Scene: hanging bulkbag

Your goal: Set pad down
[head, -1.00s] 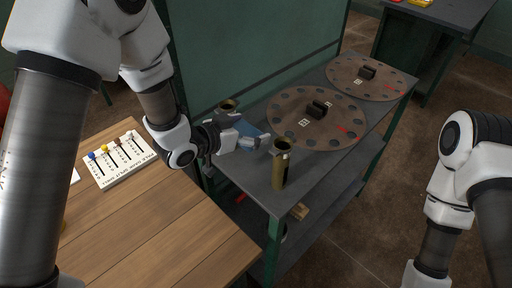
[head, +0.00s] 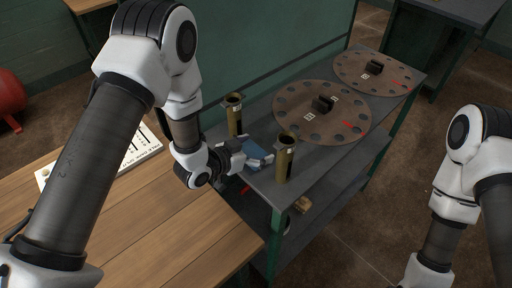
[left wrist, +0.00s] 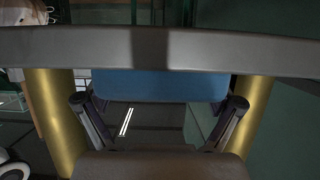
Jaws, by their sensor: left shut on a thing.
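A blue pad (head: 252,147) is between the fingers of my left gripper (head: 262,160), which is shut on it. Gripper and pad are at the near left end of the dark grey bench (head: 262,194), between two brass-coloured cylinders. One cylinder (head: 234,114) stands behind the gripper and the other (head: 284,160) to its right. In the left wrist view the pad (left wrist: 160,85) spans between the fingers, with a cylinder on the left (left wrist: 54,115) and one on the right (left wrist: 246,112). I cannot tell whether the pad touches the bench. My right gripper is out of view.
Two brown discs with holes and dark handles, a nearer one (head: 290,100) and a farther one (head: 350,68), lie along the bench. A wooden table (head: 150,235) with a white labelled board (head: 143,147) is at left. A green panel (head: 270,45) stands behind the bench.

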